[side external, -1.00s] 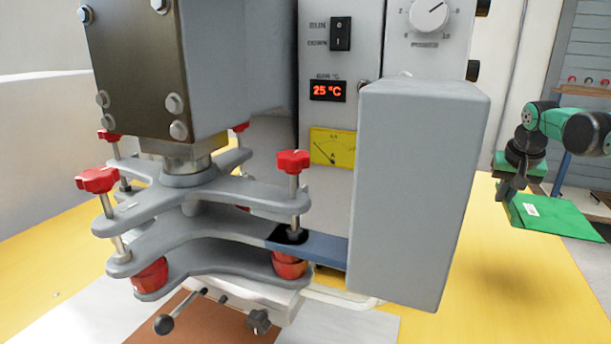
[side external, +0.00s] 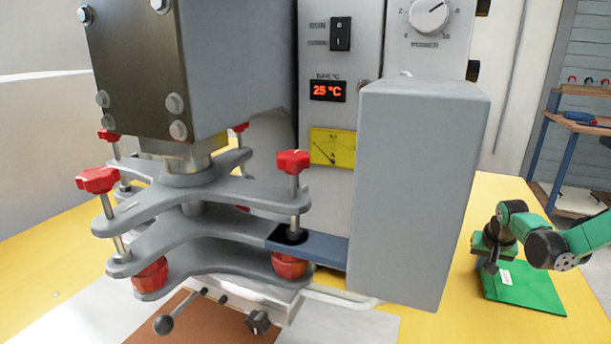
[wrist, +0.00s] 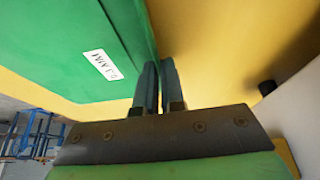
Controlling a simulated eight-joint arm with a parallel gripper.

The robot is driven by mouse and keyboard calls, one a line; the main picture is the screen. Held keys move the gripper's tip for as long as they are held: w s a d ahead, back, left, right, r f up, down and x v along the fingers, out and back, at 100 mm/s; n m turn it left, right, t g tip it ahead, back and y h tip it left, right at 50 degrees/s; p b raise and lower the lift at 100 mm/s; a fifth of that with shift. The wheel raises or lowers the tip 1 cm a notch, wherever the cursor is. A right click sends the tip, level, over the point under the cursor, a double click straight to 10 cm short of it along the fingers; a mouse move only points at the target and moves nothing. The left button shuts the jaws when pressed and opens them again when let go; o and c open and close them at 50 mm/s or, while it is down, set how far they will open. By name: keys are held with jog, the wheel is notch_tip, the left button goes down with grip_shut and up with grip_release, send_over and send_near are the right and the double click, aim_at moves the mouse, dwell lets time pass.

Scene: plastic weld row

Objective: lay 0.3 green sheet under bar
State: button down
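The green sheet (side external: 527,290) with a small white label is at the right of the side view, over the yellow tabletop. It also fills the upper left of the wrist view (wrist: 75,35), where its label appears upside down. My gripper (side external: 490,266) is at the sheet's left edge. In the wrist view its two fingers (wrist: 159,88) are close together at the sheet's edge, shut on it. Whether the sheet touches the table is unclear. The press (side external: 180,225) has stacked grey arms, and a blue-grey bar (side external: 325,250) joins them at the right.
A large grey box (side external: 415,190) stands between the press and the sheet. A brown pad (side external: 195,318) lies below the press. Red knobs (side external: 292,161) and a black-ended lever (side external: 165,323) stick out. Yellow table (side external: 462,315) is bare in front of the sheet.

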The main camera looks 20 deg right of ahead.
jog(key=shift+f, duration=0.1)
jog(key=c, duration=1)
grip_release()
jog(key=v, duration=1.2)
jog(key=s+a+n+t+y, duration=0.1)
jog(key=s+a+n, duration=0.1)
jog(key=a, duration=0.3)
jog(key=s+a+r+n+t+y, duration=0.1)
jog(key=s+a+n, duration=0.1)
jog(key=a, duration=0.3)
jog(key=s+a+r+n+t+y, duration=0.1)
jog(key=s+a+n, duration=0.2)
jog(key=a, duration=0.3)
jog(key=shift+r+n+t, duration=0.2)
jog(key=shift+n+t, duration=0.2)
jog(key=shift+n, duration=0.4)
jog(key=shift+o, duration=0.7)
jog(key=shift+s+a+f, duration=0.1)
jog(key=shift+s+a, duration=0.05)
jog(key=shift+a, duration=0.2)
